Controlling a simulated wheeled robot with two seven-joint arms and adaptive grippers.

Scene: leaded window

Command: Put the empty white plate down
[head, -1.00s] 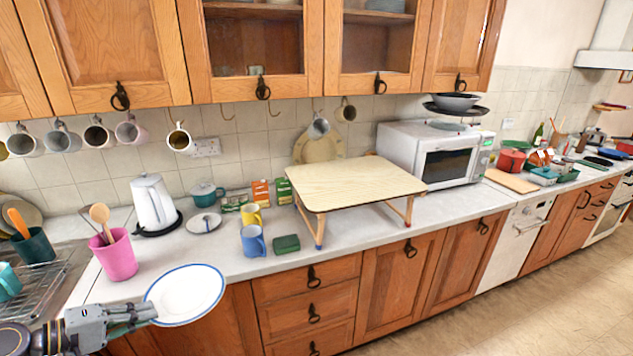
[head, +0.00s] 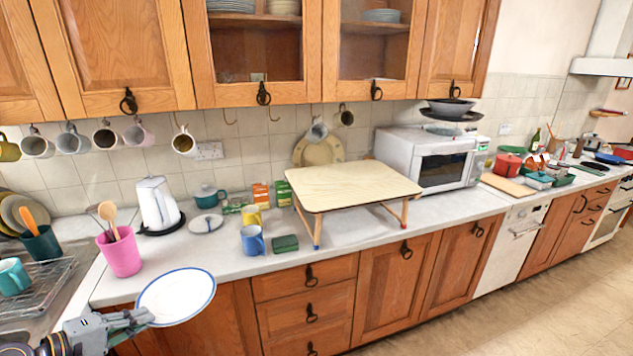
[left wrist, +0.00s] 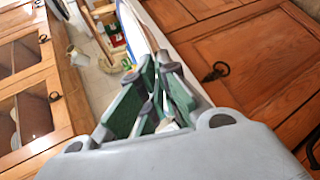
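The empty white plate (head: 177,297) has a blue rim. In the head view it is held in front of the counter's front edge, at the lower left. My left gripper (head: 143,318) is shut on the plate's near left rim. In the left wrist view the plate (left wrist: 132,30) shows nearly edge-on beyond the fingers (left wrist: 152,92) of the left gripper. My right gripper is not in view.
The counter (head: 205,253) has bare room left of the blue mug (head: 252,240). A pink utensil pot (head: 120,252) stands behind the plate. A folding wooden table (head: 352,184) stands on the counter, with a green box (head: 285,243) before it. A dish rack (head: 45,290) is at left.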

